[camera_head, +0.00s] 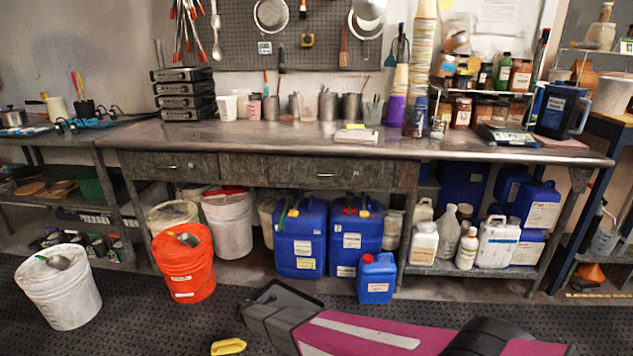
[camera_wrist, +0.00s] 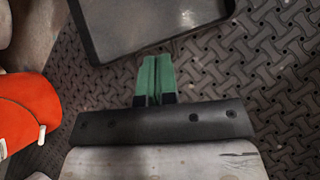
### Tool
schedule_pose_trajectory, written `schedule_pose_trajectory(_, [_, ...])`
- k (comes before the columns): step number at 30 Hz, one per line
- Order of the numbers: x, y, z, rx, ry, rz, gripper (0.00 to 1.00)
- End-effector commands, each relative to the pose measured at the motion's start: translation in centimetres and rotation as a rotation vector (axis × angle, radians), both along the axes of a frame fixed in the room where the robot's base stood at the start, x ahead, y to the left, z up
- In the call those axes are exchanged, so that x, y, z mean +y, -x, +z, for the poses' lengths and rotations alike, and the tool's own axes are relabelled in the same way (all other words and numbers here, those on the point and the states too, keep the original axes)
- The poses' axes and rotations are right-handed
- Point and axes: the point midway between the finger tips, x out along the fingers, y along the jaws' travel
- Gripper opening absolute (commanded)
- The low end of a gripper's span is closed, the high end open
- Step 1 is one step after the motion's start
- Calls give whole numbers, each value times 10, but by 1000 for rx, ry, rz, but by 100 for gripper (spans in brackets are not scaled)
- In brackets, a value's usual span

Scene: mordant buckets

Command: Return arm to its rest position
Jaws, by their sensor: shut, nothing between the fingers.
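My gripper (camera_wrist: 156,78) shows in the wrist view with its two green fingertips together and nothing between them. It points over the black patterned floor mat, beside a dark-rimmed flat thing (camera_wrist: 150,32) that I cannot identify. The orange bucket (camera_wrist: 22,118) is at the left of that view, apart from the fingers. In the head view my pink arm (camera_head: 375,335) reaches in low from the lower right, in front of the bench. The fingertips cannot be made out there.
The orange bucket (camera_head: 184,264) and a white bucket (camera_head: 59,287), each with a scoop on top, stand on the floor at left. Blue jerrycans (camera_head: 300,238) stand under the metal workbench (camera_head: 258,134). A small blue can (camera_head: 377,280) stands before them. A yellow object (camera_head: 228,346) lies on the mat.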

Motion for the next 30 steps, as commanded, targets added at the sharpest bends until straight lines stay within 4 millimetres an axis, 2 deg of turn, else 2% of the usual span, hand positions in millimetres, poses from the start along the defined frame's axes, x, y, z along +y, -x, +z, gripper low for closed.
schedule_pose_trajectory(1, [-33, 0, 27, -5, -45, -99, 0])
schedule_pose_trajectory(3, [-67, -3, 53, -11, -110, -238, 0])
schedule_pose_trajectory(8, [-142, -2, 110, -30, -254, -554, 0])
schedule_pose_trajectory(15, [-246, 22, 189, -63, -455, -1020, 0])
schedule_pose_trajectory(20, [-306, 49, 238, -85, -579, -1328, 0])
schedule_pose_trajectory(24, [-352, 80, 279, -103, -679, -1595, 0])
schedule_pose_trajectory(30, [-402, 127, 331, -118, -808, -1951, 0])
